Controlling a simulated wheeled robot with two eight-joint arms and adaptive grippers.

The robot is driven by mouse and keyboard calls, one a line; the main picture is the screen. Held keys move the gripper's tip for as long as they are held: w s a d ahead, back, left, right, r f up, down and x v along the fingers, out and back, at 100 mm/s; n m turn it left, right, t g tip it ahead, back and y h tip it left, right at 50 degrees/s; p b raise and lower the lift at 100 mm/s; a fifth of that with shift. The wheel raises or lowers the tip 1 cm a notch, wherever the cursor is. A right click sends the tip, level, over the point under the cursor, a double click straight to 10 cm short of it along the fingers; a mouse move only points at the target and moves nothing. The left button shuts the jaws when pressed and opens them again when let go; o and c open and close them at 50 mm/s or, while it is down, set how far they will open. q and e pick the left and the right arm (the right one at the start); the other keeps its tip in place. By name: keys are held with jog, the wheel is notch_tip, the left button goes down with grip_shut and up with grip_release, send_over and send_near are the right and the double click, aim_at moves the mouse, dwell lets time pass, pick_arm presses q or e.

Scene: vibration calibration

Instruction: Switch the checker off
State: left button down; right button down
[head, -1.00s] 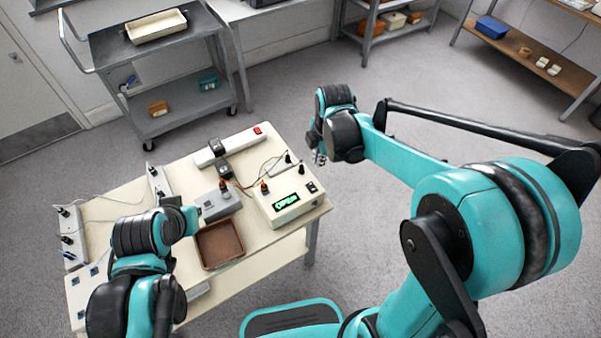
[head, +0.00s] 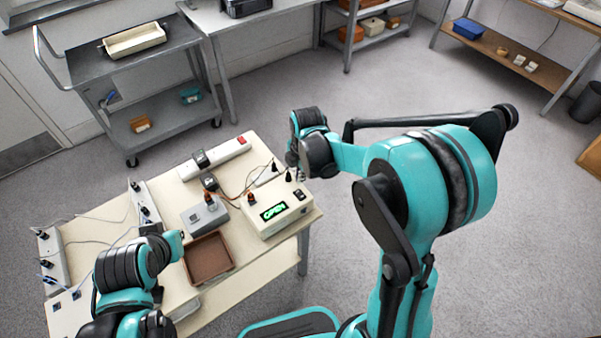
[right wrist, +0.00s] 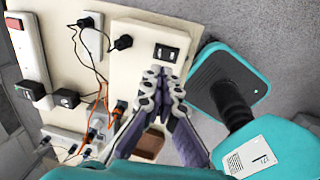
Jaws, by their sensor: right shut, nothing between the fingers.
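The checker (head: 278,217) is a cream box with a lit green display at the table's right end; the display appears to read OPEN. A black switch (head: 299,195) sits on its top near the right edge, and it also shows in the right wrist view (right wrist: 167,53). My right gripper (head: 299,174) is shut and empty, close behind the switch in the head view. In the right wrist view its fingertips (right wrist: 163,76) point at the switch; whether they touch it I cannot tell. My left arm reaches over the table's left part, with its fingers hidden.
A brown tray (head: 209,258) and a grey device (head: 204,215) stand left of the checker. Cables and black plugs lie behind it. A white power strip (head: 228,152) with a red switch lies at the table's back. A grey cart (head: 160,60) stands beyond.

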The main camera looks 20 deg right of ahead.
aim_at(298, 193)
jog(key=f, duration=0.2)
jog(key=f+b, duration=0.1)
jog(key=f, duration=0.1)
jog(key=f+b, duration=0.1)
jog(key=f, duration=0.2)
jog(key=shift+w+a, duration=0.15)
jog(key=shift+w, duration=0.25)
jog(key=shift+w+f+b, duration=0.2)
jog(key=shift+f+b, duration=0.4)
jog(key=shift+b, duration=0.1)
jog(key=shift+s+r, duration=0.15)
jog(key=shift+r, duration=0.1)
jog(key=shift+s, duration=0.2)
